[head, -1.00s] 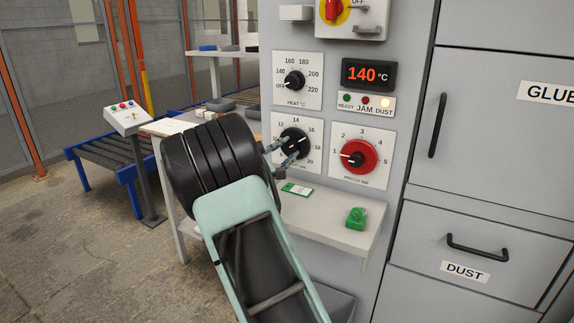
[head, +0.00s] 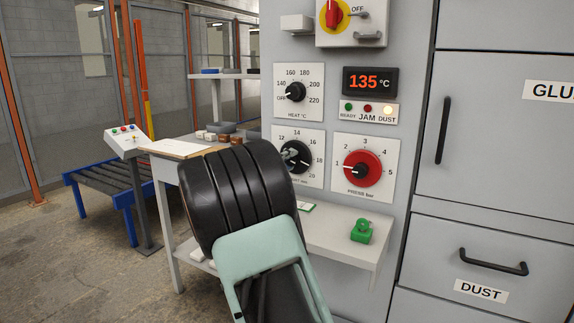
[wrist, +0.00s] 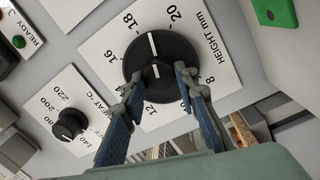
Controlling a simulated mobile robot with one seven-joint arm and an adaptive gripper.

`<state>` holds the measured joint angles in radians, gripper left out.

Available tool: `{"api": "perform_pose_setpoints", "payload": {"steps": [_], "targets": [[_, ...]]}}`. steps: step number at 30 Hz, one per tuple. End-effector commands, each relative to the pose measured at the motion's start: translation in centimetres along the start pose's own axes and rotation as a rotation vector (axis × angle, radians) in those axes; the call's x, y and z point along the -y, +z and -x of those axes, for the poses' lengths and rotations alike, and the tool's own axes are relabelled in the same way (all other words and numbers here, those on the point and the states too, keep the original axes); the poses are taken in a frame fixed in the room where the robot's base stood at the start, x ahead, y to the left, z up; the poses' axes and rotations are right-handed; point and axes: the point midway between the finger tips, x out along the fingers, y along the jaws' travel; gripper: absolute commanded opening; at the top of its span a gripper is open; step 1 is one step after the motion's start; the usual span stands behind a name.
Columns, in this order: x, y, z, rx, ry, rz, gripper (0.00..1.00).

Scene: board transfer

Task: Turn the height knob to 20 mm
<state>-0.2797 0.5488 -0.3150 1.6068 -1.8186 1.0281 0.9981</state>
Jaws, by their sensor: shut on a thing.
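The black height knob (head: 302,147) sits on a white dial plate on the grey machine front. In the wrist view, the knob (wrist: 166,52) shows a white pointer line lying between the 18 and 20 marks. My gripper (wrist: 155,80) is shut on the knob, one finger on each side of it. In the head view, my gripper (head: 290,157) is mostly hidden behind my dark wrist, with the fingertips showing at the knob's left side.
The heat knob (head: 296,92) is above and the red pressure knob (head: 362,169) is to the right. The display (head: 369,82) reads 135 °C, and the dust lamp (head: 388,110) glows. A shelf (head: 340,238) with a green object (head: 361,231) juts out below.

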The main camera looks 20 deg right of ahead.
Motion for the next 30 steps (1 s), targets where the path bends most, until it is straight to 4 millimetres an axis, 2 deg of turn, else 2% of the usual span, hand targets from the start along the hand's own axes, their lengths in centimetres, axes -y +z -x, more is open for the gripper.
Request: {"api": "perform_pose_setpoints", "payload": {"steps": [6,15,30], "targets": [[-0.06,0.02,-0.02,0.012,-0.011,-0.191,0.03],[-0.11,0.02,-0.01,0.024,-0.022,-0.389,0.03],[-0.14,-0.02,0.0,0.029,-0.029,-0.497,0.03]]}}
